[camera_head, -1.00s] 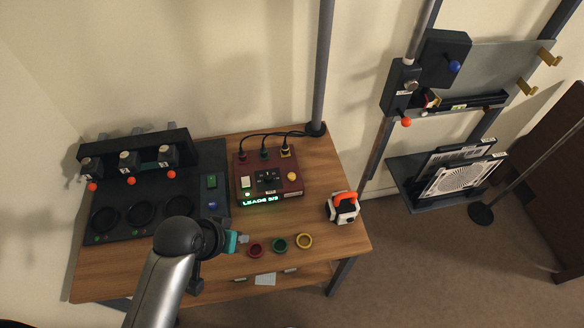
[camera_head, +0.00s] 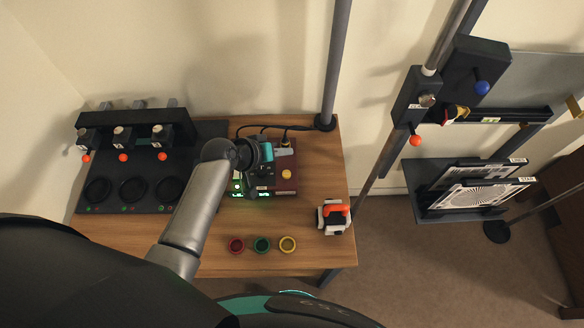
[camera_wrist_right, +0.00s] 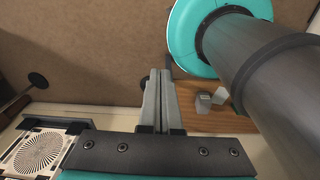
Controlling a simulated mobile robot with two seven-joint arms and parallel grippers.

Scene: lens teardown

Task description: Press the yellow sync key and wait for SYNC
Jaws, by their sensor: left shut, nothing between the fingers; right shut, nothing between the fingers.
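Green lit text shows on the box's front edge, partly covered and too small to read. My left gripper (camera_head: 284,150) is shut and empty over the back of the box, close behind the yellow key and apart from it. Its wrist and arm hide the box's left and middle parts. My right gripper (camera_wrist_right: 158,85) is shut and empty in the right wrist view, away from the box.
A black station (camera_head: 150,195) with red-tipped levers stands at the left. Red (camera_head: 236,245), green (camera_head: 261,244) and yellow (camera_head: 288,244) rings lie near the table's front edge. A white and orange device (camera_head: 334,216) sits at the right edge. A grey post (camera_head: 336,60) rises behind.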

